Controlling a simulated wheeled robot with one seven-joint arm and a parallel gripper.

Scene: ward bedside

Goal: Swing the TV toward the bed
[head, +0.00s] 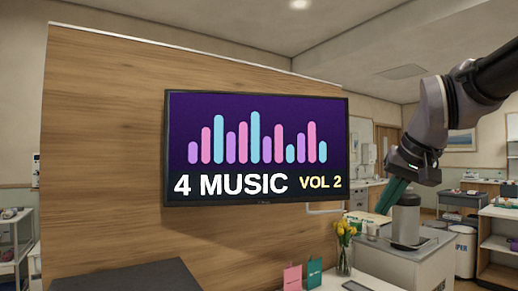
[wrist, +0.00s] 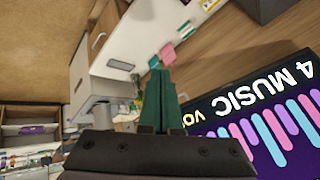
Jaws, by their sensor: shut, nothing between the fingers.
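The TV (head: 262,184) hangs in front of a wood panel in the middle of the head view. Its screen shows coloured bars and "4 MUSIC VOL 2". In the wrist view the TV (wrist: 205,108) is at the lower right, turned over, to the right of my fingers. My gripper (head: 383,208) is to the right of the TV's right edge in the head view, apart from it, with green fingers pointing down-left. In the wrist view my gripper (wrist: 160,75) has its fingers together with nothing between them. The TV's mount is hidden behind it. I cannot clearly make out the bed.
A vase of yellow flowers (head: 344,262) and pink (head: 292,277) and teal (head: 314,270) cards stand below the TV. A dark flat surface (head: 125,277) is at the lower left. A counter and shelves (head: 497,245) stand at the right. The space before the screen looks clear.

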